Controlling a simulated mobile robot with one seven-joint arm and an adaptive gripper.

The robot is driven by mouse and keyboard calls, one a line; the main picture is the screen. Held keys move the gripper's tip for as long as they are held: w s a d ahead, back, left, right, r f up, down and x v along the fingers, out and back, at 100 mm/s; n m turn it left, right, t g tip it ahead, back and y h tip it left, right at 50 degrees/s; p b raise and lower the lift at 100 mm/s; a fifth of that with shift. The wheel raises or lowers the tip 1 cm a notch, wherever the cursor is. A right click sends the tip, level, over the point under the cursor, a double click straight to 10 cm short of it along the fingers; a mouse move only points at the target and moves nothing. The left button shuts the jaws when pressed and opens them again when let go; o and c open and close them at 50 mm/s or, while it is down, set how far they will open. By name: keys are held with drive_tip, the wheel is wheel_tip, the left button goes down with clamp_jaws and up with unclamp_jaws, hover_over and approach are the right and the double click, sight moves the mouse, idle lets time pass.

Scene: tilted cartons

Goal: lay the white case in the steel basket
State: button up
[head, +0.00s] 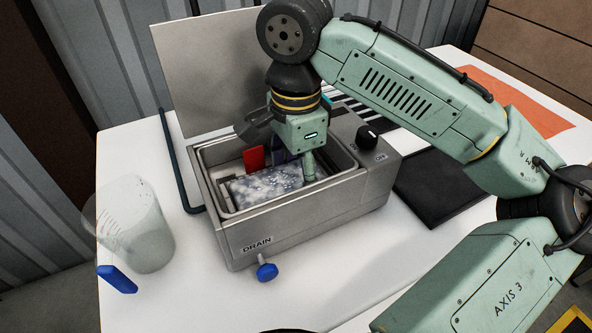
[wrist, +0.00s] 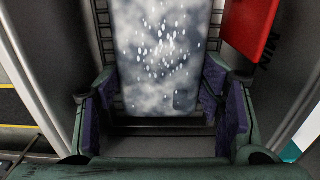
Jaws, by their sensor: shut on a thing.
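The white case (head: 265,186), pale with grey clouding and white speckles, is inside the open steel tank in the head view. It also shows in the wrist view (wrist: 165,48), flat-faced, running away from my gripper. My gripper (wrist: 155,88) is shut on the near end of the case, with one purple-padded finger on each side. In the head view my gripper (head: 305,165) reaches down into the tank at the case's right end. The steel basket (wrist: 104,32) shows as wire bars beside and below the case. Whether the case touches the basket floor I cannot tell.
A red flat piece (head: 254,159) stands behind the case, close to the right finger in the wrist view (wrist: 250,28). The tank (head: 290,228) has raised walls and an upright lid (head: 205,70). A clear jug (head: 135,225) stands left; a dark mat (head: 445,185) lies right.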

drive_tip(key=o, duration=1.1)
wheel_tip(320, 180, up, 12)
drive_tip(key=shift+w, duration=0.1)
